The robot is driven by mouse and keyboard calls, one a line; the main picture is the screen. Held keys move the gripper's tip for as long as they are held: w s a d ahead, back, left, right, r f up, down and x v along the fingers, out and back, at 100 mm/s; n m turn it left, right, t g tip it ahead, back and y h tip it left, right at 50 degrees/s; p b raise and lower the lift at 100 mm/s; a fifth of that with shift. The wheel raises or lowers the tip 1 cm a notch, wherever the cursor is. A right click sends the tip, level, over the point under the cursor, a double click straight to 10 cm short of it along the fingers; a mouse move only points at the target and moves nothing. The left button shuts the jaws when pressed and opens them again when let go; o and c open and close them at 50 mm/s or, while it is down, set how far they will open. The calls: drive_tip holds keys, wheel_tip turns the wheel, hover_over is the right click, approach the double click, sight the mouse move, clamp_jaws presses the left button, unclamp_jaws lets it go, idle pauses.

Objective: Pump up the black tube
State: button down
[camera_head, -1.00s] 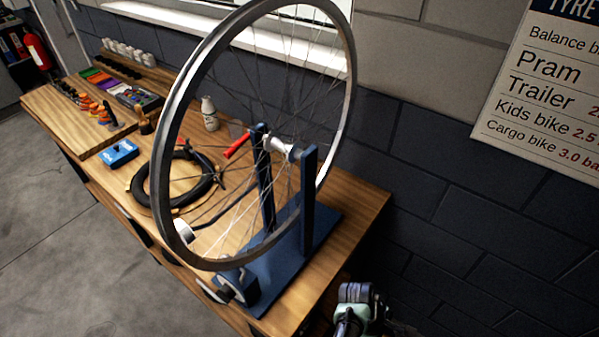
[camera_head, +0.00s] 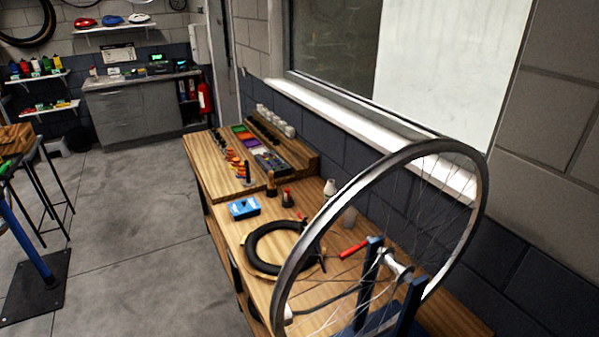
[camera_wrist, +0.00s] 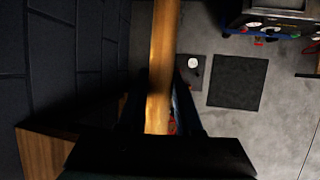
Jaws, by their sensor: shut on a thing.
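The black tube (camera_head: 252,247) lies as a ring on the wooden bench in the head view, left of the wheel and just in front of a blue box. The wheel hides part of the bench beside it. My gripper (camera_wrist: 160,112) shows only in the wrist view, with its dark fingers on both sides of a brown wooden bar (camera_wrist: 163,45). It is shut on this bar, which runs up and out of the picture. A small red thing shows low between the fingers, too unclear to name. I cannot make out a pump body.
A spoked wheel (camera_head: 302,252) stands in a blue stand (camera_head: 372,262) at the bench's right. A blue box (camera_head: 244,208), bottles and tool trays fill the back. Open floor (camera_head: 140,225) lies left. The wrist view shows a dark mat (camera_wrist: 238,83) and a bench corner (camera_wrist: 45,152).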

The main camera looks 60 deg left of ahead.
wheel_tip(320, 180, down, 24)
drive_tip(key=b, duration=2.2)
drive_tip(key=shift+b, duration=0.4)
drive_tip(key=shift+f, duration=0.25)
drive_tip(key=shift+f+b, duration=1.55)
drive_tip(key=shift+b, duration=0.1)
drive_tip(key=c, duration=0.5)
unclamp_jaws()
drive_tip(key=shift+r, duration=0.1)
drive_tip(key=p+v, duration=0.4)
drive_tip(key=v, duration=0.8)
drive_tip(key=shift+s+a+r, duration=0.1)
drive_tip(key=shift+a+r, duration=0.05)
drive_tip(key=shift+r, duration=0.2)
